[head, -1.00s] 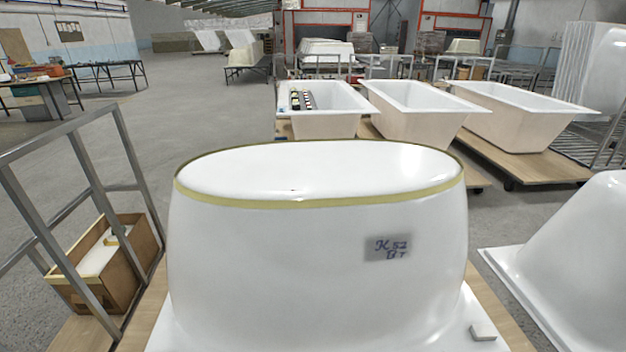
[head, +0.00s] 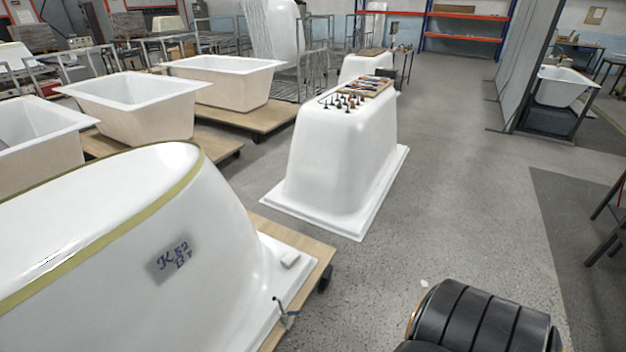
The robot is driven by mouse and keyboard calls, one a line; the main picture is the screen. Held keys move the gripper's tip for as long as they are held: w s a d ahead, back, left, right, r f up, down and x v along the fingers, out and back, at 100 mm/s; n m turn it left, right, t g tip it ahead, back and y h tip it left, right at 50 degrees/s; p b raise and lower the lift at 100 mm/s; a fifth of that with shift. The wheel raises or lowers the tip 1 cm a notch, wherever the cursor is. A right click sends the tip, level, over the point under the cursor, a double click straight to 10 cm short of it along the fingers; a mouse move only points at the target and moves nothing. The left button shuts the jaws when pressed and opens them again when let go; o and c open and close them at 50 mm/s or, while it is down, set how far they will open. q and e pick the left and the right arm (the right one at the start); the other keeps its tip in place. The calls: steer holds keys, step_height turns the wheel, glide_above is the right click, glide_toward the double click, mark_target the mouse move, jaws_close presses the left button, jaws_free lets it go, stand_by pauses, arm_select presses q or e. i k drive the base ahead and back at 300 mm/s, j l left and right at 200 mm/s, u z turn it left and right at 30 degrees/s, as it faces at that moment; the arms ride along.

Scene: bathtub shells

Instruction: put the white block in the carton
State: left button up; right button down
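The small white block (head: 290,259) lies on the white flange at the foot of the near bathtub shell (head: 215,235), close to its right corner. The carton is out of view now. Neither gripper shows in the head view.
The near shell stands on a wooden pallet (head: 312,262) with a dark caster. Another upturned shell (head: 340,150) with tools on top stands beyond it. Several bathtubs (head: 140,105) stand at the left. A black ribbed seat-like thing (head: 480,318) is at the bottom right. Grey floor (head: 440,200) is clear between.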

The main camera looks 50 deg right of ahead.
mark_target(288, 261)
steer(key=z, duration=1.25)
steer(key=u, duration=0.3)
steer(key=i+l+u, duration=0.2)
steer(key=u, duration=0.25)
steer(key=i+l+u, duration=0.15)
steer(key=l+u, duration=0.3)
steer(key=i+l+u, duration=0.15)
steer(key=u, duration=0.3)
steer(key=i+l, duration=0.1)
steer(key=l, duration=0.6)
steer(key=i+l+u, duration=0.15)
steer(key=l, duration=1.2)
